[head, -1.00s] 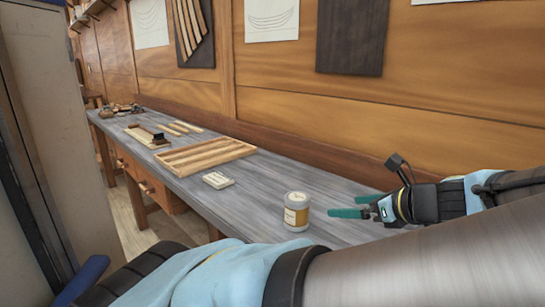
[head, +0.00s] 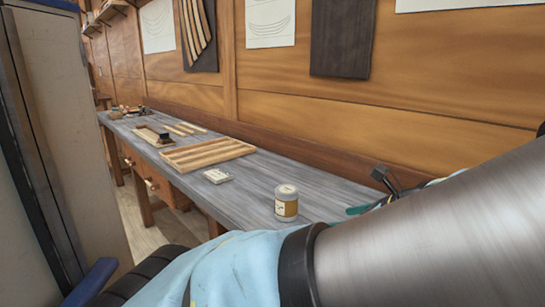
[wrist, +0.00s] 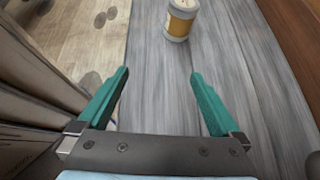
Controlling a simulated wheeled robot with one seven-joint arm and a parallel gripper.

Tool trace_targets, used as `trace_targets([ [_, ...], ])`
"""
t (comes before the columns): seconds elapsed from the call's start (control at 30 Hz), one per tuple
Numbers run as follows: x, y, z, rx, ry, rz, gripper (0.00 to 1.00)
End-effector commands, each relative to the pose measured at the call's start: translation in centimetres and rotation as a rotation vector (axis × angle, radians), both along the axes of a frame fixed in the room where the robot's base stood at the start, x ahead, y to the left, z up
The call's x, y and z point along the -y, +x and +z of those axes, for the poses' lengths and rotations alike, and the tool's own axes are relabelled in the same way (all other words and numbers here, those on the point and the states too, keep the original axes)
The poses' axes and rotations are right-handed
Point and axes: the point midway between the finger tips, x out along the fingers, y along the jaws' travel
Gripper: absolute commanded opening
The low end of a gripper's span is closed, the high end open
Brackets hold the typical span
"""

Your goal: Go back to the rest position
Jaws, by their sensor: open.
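My gripper (wrist: 158,82) has two green fingers, spread apart with nothing between them in the wrist view. It is over the front edge of the grey workbench (head: 250,190). In the head view, my arm hides most of the gripper, and only a bit of green finger shows at the right. A small jar (head: 286,203) with a yellow-brown label stands upright on the bench, left of the gripper. The jar also shows ahead of the fingertips in the wrist view (wrist: 181,20), apart from them.
A wooden slatted tray (head: 207,154), a small pale block (head: 218,176) and a dark-topped piece (head: 164,136) lie farther along the bench. A panelled wall (head: 300,95) runs behind it. A tall pale cabinet (head: 75,130) stands close at the left.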

Motion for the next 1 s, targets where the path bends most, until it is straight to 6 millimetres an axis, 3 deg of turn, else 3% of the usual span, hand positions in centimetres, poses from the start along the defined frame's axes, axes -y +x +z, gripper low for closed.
trace_targets([
  [0.37,-6.1,0.8,-4.0,-0.082,-0.181,0.296,1.00],
  [0.6,-11.3,0.0,-6.7,-0.123,-0.416,0.661,1.00],
  [0.8,-14.2,-1.1,-7.3,-0.109,-0.622,0.976,1.00],
  [1.0,-16.3,-1.8,-6.4,-0.052,-0.822,1.278,1.00],
])
